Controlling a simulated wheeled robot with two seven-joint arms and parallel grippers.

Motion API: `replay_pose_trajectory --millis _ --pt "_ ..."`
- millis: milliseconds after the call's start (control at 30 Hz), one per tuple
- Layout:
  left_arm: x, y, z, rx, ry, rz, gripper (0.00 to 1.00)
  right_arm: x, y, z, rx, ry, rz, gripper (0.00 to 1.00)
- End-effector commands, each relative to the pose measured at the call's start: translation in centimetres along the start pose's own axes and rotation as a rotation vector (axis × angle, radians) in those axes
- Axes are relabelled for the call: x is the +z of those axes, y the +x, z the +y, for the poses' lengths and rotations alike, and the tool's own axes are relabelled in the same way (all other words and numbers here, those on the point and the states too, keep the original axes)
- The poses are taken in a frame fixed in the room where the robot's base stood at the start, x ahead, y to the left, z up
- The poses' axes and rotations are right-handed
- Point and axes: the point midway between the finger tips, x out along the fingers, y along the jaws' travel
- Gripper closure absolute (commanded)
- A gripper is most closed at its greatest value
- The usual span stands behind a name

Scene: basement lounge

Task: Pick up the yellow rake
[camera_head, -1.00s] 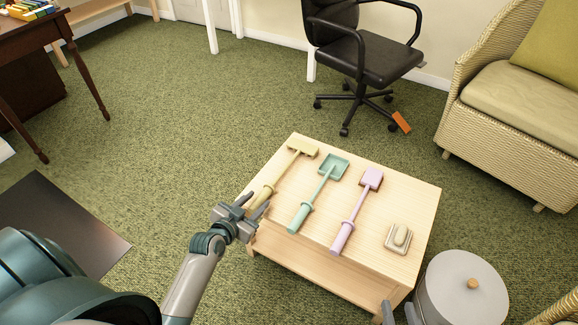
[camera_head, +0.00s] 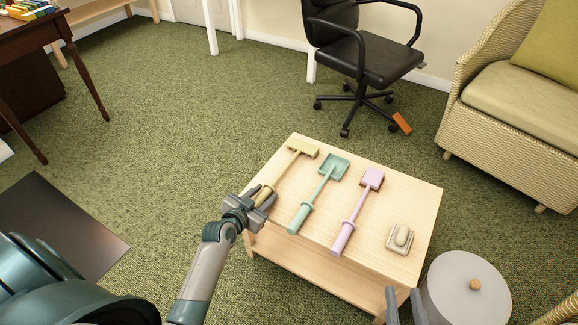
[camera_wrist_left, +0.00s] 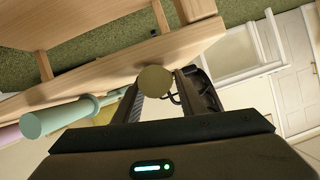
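The yellow rake (camera_head: 304,149) lies on the light wooden table, its head at the far edge and its handle pointing toward my left arm. My left gripper (camera_head: 259,194) is at the handle's near end. In the left wrist view, the round handle end (camera_wrist_left: 155,80) shows between the two spread fingers of the left gripper (camera_wrist_left: 158,92), with narrow gaps beside it. The fingers do not look closed on it. My right gripper (camera_head: 404,292) is at the bottom edge, its two fingers apart and empty; the rest of it is out of frame.
On the table (camera_head: 413,198), right of the rake, lie a teal shovel (camera_head: 333,166), a pink shovel (camera_head: 371,179) and a small beige dish-like object (camera_head: 399,238). A grey round container (camera_head: 465,290) stands at the table's right. An office chair (camera_head: 372,62) stands behind.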

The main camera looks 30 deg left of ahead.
Motion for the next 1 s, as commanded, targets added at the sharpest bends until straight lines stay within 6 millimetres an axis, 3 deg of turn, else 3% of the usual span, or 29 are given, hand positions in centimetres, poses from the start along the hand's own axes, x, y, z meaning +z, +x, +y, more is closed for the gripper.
replay_pose_trajectory --millis 367,467,500,1000 --pt "0.0 -0.04 0.0 0.0 0.0 0.0 0.63 -0.01 0.01 0.01 0.0 0.0 -0.001 0.69" --pt "0.0 -0.04 0.0 0.0 0.0 0.0 0.87 -0.03 0.01 0.01 0.0 0.0 -0.001 0.69" --pt "0.01 -0.04 0.0 0.0 0.0 0.0 0.89 -0.04 0.01 0.01 0.0 0.0 0.0 0.69" --pt "-0.69 -0.27 -0.17 -0.001 0.001 0.002 0.89 0.45 -0.02 0.07 0.001 0.004 -0.035 0.69"
